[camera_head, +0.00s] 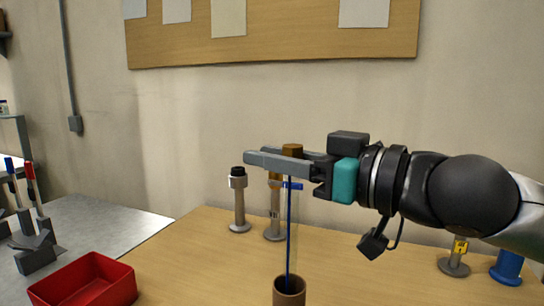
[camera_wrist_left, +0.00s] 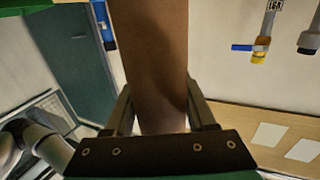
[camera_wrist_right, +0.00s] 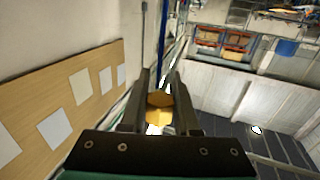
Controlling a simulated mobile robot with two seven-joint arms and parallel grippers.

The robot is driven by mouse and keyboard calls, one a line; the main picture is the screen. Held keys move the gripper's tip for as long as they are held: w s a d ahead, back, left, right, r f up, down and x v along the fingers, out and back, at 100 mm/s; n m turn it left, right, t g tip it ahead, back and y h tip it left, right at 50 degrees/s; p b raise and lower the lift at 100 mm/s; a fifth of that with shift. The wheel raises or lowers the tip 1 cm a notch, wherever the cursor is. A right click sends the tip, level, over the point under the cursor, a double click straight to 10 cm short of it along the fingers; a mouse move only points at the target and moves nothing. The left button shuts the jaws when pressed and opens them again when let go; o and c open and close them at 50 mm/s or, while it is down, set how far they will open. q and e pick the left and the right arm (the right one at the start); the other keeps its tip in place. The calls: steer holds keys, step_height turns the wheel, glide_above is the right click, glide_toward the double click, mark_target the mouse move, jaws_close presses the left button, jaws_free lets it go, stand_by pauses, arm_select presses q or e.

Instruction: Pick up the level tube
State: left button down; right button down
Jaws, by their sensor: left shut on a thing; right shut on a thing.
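The level tube (camera_head: 290,235) is a slim, clear upright tube with a blue line inside and a brass-brown cap (camera_head: 292,150) on top. My right gripper (camera_head: 280,160) is shut on its top end, coming from the right. In the right wrist view the gold hex fitting (camera_wrist_right: 159,108) sits between the fingers, with the blue line beyond it. The tube's lower end meets a brown cylinder (camera_head: 289,292) at the bottom of the head view; I cannot tell whether it is inside. My left gripper (camera_wrist_left: 160,100) shows only in its wrist view, shut on a wide brown piece (camera_wrist_left: 152,50).
Metal posts on round bases (camera_head: 239,205) stand on the wooden table (camera_head: 200,245) behind the tube. A yellow-tagged post (camera_head: 456,258) and a blue stand (camera_head: 508,266) are at right.

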arm_select(q)
step_height(320, 180, up, 8)
steer(key=p, duration=0.7)
stand_by(0.5)
steer(key=shift+c, duration=0.7)
jaws_free()
steer(key=shift+f, duration=0.1)
steer(key=v, duration=1.2)
steer(key=shift+o, duration=0.7)
